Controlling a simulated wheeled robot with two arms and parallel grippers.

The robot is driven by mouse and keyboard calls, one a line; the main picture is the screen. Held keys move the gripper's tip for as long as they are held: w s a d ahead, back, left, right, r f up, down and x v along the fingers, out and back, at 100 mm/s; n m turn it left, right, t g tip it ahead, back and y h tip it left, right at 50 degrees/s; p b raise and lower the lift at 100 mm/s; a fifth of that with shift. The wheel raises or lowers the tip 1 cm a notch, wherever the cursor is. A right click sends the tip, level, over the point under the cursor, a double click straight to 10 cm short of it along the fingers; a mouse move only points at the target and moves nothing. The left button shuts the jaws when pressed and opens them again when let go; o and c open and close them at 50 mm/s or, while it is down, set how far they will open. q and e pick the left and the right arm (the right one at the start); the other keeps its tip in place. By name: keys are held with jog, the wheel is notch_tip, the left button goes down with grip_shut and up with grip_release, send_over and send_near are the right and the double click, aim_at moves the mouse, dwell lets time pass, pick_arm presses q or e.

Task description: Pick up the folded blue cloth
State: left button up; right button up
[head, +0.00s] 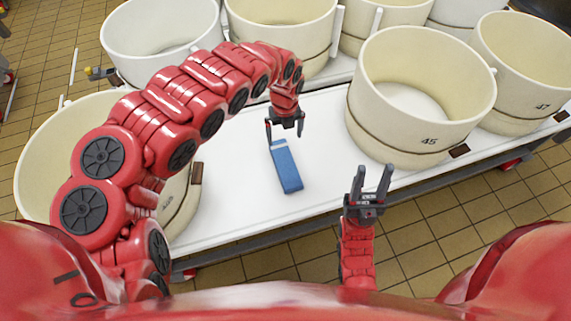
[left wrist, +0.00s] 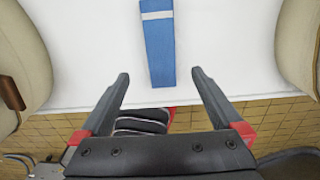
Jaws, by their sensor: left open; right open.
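The folded blue cloth (head: 286,168) is a narrow strip with a pale band near its far end. It lies flat on the white table (head: 230,200). In the left wrist view the cloth (left wrist: 159,50) lies beyond the open fingertips, roughly in line with the gap between them. My left gripper (head: 284,132) is open and empty, close to the cloth's far end in the head view. My right gripper (head: 372,178) is open and empty near the table's front edge, to the right of the cloth.
Large cream vats stand around the cloth: vat 45 (head: 420,95) to the right, vat 47 (head: 525,70) beyond it, and another at left (head: 45,150). More vats stand at the back. Bare white table surrounds the cloth. Tiled floor (head: 440,235) lies in front.

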pick_arm(q)
send_over(285, 163)
jog(key=f, duration=0.9)
jog(key=shift+w+d+f+b, duration=0.1)
jog(key=shift+w+d+b, duration=0.05)
jog(key=shift+w+b, duration=0.2)
jog(key=shift+f, duration=0.45)
jog(key=f, duration=0.4)
jog(key=shift+s, duration=0.4)
jog(key=shift+f, duration=0.6)
jog(key=c, duration=1.3)
jog(key=shift+r, duration=0.15)
